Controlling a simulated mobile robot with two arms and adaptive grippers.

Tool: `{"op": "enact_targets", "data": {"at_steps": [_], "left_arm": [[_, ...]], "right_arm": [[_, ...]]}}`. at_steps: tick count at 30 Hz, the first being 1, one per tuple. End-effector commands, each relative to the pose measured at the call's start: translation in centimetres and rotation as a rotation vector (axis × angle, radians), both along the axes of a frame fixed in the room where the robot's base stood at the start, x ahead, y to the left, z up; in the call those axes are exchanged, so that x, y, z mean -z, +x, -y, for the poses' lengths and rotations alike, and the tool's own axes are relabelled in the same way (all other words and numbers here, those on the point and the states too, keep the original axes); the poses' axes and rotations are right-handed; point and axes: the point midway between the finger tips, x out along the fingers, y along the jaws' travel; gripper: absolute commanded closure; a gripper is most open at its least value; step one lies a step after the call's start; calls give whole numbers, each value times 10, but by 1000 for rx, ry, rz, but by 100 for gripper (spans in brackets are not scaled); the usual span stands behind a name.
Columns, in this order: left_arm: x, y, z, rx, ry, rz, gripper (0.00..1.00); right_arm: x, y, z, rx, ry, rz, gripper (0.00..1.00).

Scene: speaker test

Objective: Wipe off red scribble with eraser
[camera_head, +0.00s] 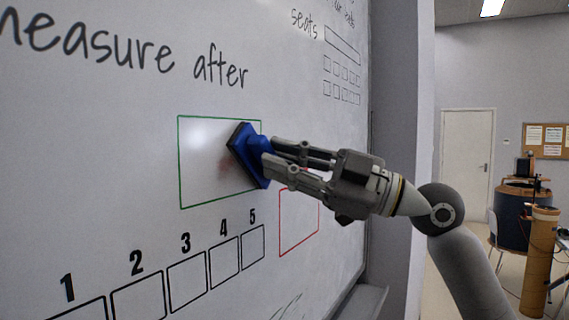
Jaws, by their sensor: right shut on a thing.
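The eraser (262,146) is blue with a dark pad. My right gripper (268,158) is shut on it and holds its pad side toward the whiteboard (120,110), at the right part of a green drawn rectangle (179,165). I cannot tell for sure whether the pad touches the board. A faint reddish smear (226,164) shows inside the green rectangle, just left of the eraser; the eraser may hide more of it. My left gripper is not in view.
A red drawn rectangle (281,225) is below right of the eraser, partly behind my gripper. Numbered boxes run along the lower board. The board's right edge meets a grey wall (400,130). A ledge (362,303) juts out at the bottom. A room with a door (466,165) lies beyond.

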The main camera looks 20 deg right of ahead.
Motion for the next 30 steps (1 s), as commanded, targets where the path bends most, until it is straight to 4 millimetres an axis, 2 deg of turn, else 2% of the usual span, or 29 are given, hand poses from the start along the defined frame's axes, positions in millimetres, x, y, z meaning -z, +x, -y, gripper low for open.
{"op": "enact_targets", "data": {"at_steps": [9, 17, 30], "left_arm": [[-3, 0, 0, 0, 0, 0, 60], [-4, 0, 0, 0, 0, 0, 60], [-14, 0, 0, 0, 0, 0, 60]], "right_arm": [[0, -18, -21, -2, -3, 0, 100], [0, -24, -29, -2, -1, -1, 100], [0, -43, -55, -2, -2, -2, 100]]}}
